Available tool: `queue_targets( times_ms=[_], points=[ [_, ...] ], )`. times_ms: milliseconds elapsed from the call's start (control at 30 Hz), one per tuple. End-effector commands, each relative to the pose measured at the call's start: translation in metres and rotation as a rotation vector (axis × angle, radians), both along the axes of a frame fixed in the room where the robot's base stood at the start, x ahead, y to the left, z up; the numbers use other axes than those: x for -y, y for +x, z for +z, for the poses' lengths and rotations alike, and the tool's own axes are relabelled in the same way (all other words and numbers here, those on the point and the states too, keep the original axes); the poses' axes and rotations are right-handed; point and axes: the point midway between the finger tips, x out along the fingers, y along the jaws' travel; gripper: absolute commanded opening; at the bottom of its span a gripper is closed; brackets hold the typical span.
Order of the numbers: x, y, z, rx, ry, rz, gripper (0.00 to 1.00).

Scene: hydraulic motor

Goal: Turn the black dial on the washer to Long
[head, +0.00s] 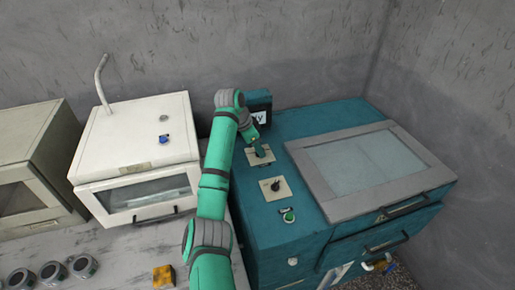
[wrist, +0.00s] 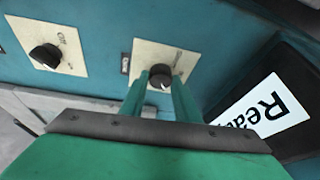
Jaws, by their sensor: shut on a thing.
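The washer (head: 270,222) is the teal machine at the right in the head view. Two black dials on cream plates sit on its top. My gripper (wrist: 160,88) is shut on the farther black dial (wrist: 160,78), with one green finger on each side of it. In the head view my gripper (head: 260,150) stands over that dial's plate and mostly hides the dial. The nearer black dial (head: 276,185) is free, and it also shows at the left in the wrist view (wrist: 45,56).
A dark display box (head: 258,103) with a white label stands just behind the gripped dial. A green button (head: 288,216) lies in front of the nearer dial. The washer's grey-framed lid (head: 310,178) is to the right. A white oven-like box (head: 140,140) stands left of my arm.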

Motion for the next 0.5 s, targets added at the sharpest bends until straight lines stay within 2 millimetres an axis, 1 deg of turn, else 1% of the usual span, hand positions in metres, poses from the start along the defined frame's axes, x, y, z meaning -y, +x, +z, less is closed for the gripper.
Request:
queue_targets(
  times_ms=[200,500],
  points=[
    [0.0006,0.003,0.0013,0.006,0.0,-0.119,0.06],
    [0.0,0.0027,0.0007,0.005,0.0,-0.195,0.06]
  ],
)
